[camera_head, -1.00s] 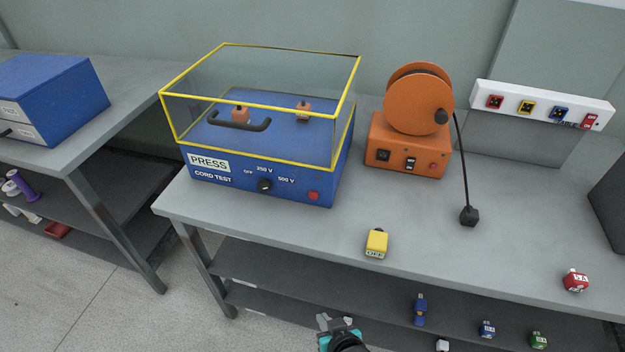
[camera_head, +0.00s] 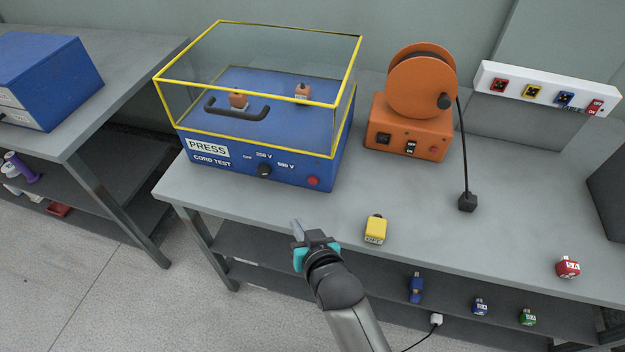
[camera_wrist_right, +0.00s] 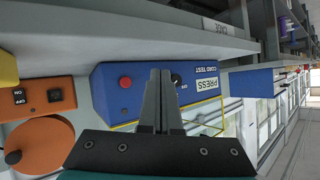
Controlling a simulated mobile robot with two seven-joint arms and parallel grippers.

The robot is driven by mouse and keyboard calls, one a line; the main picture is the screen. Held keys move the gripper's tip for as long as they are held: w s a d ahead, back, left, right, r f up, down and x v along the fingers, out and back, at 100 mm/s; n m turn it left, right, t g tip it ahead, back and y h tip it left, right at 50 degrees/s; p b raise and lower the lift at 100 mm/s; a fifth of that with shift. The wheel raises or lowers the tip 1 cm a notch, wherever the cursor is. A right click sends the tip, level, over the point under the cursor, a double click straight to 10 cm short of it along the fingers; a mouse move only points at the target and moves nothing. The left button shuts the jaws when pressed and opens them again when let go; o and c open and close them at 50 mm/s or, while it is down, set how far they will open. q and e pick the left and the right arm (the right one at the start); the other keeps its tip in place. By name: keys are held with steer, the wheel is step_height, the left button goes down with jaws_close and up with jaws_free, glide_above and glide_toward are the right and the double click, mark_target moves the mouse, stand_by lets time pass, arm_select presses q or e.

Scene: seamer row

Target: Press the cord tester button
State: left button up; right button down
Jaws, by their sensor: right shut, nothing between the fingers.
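The cord tester is a blue box (camera_head: 225,172) with a clear, yellow-edged cover, standing on the grey bench at the left. Its front carries the words PRESS and CORD TEST, a black dial (camera_head: 264,170) and a red button (camera_head: 313,181) at the right end. The red button also shows in the right wrist view (camera_wrist_right: 125,82), left of the fingers. My right gripper (camera_head: 297,228) is shut and empty, in front of the bench edge, below and apart from the tester. In the right wrist view its fingers (camera_wrist_right: 160,75) overlap part of the tester's front. My left gripper is out of view.
A yellow block (camera_head: 375,229) lies near the bench edge, right of my right gripper. An orange reel unit (camera_head: 408,135) with a hanging black plug (camera_head: 467,202) stands right of the tester. A white socket strip (camera_head: 545,88) is at the back right. A red plug (camera_head: 568,267) lies at the right.

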mark_target(313, 181)
steer(key=w+b, duration=0.1)
steer(key=w, duration=0.1)
steer(key=w+d+b, duration=0.1)
steer(key=w, duration=0.2)
steer(key=w+d+b, duration=0.1)
steer(key=w, duration=0.1)
steer(key=shift+w+d, duration=0.4)
steer(key=shift+w, duration=0.35)
steer(key=shift+w, duration=0.1)
stand_by(1.5)
steer(key=shift+w+d, duration=0.15)
steer(key=shift+w, duration=0.15)
